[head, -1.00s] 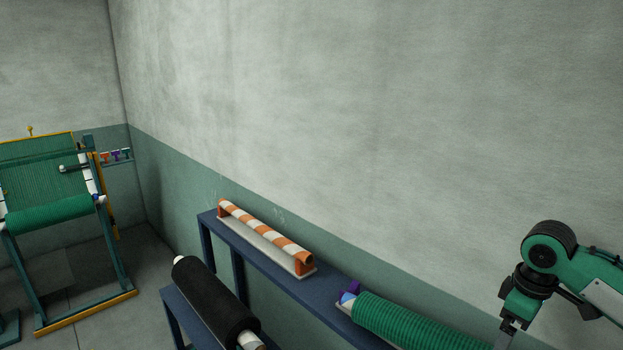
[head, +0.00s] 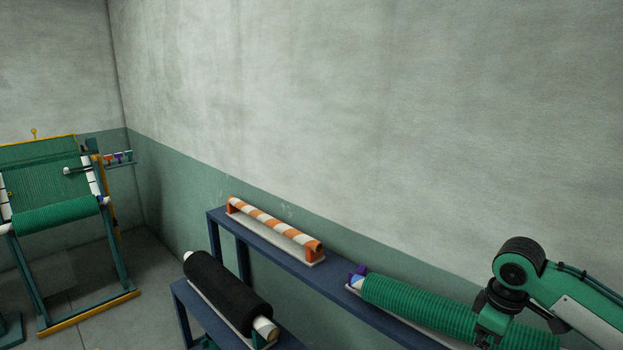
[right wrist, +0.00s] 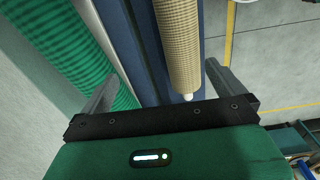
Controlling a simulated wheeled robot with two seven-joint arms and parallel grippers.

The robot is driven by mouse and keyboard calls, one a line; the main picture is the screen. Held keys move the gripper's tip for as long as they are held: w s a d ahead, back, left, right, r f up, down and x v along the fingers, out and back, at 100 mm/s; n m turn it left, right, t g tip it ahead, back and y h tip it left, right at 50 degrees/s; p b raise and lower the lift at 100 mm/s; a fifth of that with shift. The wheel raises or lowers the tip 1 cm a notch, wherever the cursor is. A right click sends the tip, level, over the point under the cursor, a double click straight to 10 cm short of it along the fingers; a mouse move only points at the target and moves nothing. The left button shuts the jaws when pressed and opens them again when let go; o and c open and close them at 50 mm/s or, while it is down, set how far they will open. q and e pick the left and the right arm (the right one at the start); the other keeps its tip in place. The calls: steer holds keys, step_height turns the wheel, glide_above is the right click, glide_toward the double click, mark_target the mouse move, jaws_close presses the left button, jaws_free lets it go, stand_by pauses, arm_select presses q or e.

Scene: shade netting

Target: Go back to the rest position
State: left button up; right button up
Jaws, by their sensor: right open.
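My right arm comes in from the right in the head view and its wrist overlaps the near end of a ribbed green roll (head: 420,305). In the right wrist view my right gripper (right wrist: 162,70) is open, its two grey fingers spread wide with nothing held. The green roll (right wrist: 60,45) lies beyond the left finger, and a beige mesh roll (right wrist: 178,40) with a white end shows beyond the gap between the fingers. I cannot tell the distance from the fingers to either roll. My left gripper is in neither view.
A blue shelf (head: 340,287) along the wall carries an orange-and-white striped roll (head: 275,228) and the green roll. A black roll (head: 228,290) lies on a lower blue stand. A frame with green netting (head: 50,185) stands at far left. Floor between is clear.

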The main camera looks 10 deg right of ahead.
steer(key=s+a+f+t+y, duration=0.1)
steer(key=s+a+f, duration=0.3)
steer(key=a+f, duration=0.4)
steer(key=s+a+f+t+y, duration=0.1)
steer(key=s+a+f, duration=0.3)
steer(key=a+f, duration=0.45)
steer(key=s+f+m+t+h, duration=0.1)
steer(key=s+f+m, duration=0.15)
steer(key=s, duration=0.55)
steer(key=s+f+m+h, duration=0.1)
steer(key=s+f+m, duration=0.15)
steer(key=s, duration=0.45)
step_height(320, 180, down, 35)
steer(key=g+b, duration=0.1)
steer(key=b, duration=0.3)
arm_select(q)
step_height(320, 180, down, 7)
steer(key=b, duration=0.2)
steer(key=shift+w+r+b, duration=0.15)
steer(key=shift+b, duration=0.15)
arm_select(e)
steer(key=s+d+f+g, duration=0.1)
steer(key=s+d+f, duration=0.2)
steer(key=s+f, duration=1.6)
step_height(320, 180, down, 3)
steer(key=shift+s+r+g, duration=0.1)
steer(key=shift+s+g, duration=0.1)
steer(key=shift+g, duration=0.1)
